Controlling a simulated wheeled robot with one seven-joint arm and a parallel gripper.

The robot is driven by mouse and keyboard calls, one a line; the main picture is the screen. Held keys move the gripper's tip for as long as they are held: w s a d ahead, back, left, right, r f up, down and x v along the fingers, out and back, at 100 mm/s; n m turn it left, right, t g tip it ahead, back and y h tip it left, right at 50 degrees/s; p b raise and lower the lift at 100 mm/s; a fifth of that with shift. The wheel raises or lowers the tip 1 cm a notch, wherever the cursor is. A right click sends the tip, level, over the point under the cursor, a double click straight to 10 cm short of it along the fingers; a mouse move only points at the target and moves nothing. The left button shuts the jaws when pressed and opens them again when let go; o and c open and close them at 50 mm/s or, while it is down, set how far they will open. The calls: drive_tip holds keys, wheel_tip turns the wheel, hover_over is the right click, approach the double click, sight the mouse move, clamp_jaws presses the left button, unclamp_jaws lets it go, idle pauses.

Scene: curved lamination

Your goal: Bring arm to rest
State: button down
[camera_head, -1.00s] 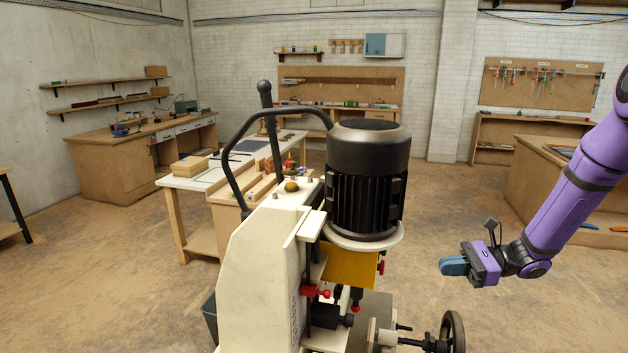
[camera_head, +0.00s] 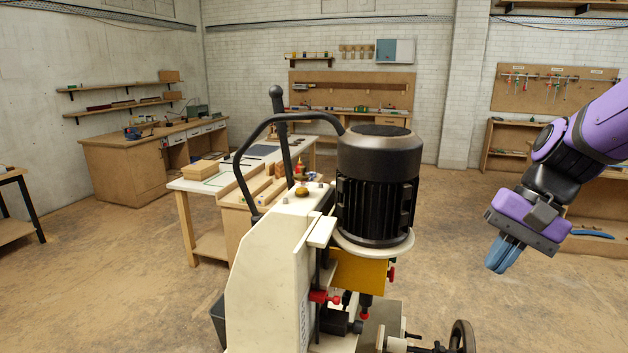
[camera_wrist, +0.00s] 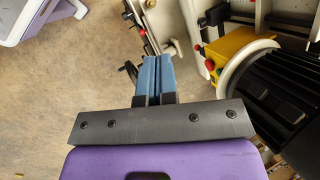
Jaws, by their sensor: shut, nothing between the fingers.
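My gripper (camera_head: 503,256) is at the right of the head view, on the end of my purple arm. Its blue fingers point down and a little left. They are together and hold nothing. The gripper is in free air to the right of the black motor and touches nothing visible.
A cream machine (camera_head: 268,285) with a black motor (camera_head: 377,190) and a handwheel (camera_head: 462,338) stands close in front. The motor also shows in the wrist view (camera_wrist: 285,95). Workbenches (camera_head: 125,170) line the back and left. Floor (camera_head: 450,225) between motor and arm is clear.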

drive_tip(key=s+d+r+n+t+h, duration=0.3)
drive_tip(key=s+r+n+t+h, duration=0.2)
drive_tip(key=s, duration=0.5)
wheel_tip(320, 180, up, 3)
drive_tip(key=shift+f+n+t, duration=0.2)
drive_tip(key=shift+n+t, duration=0.1)
drive_tip(key=shift+t, duration=0.3)
drive_tip(key=shift+s+a, duration=0.1)
drive_tip(key=shift+a, duration=0.05)
idle(1.7)
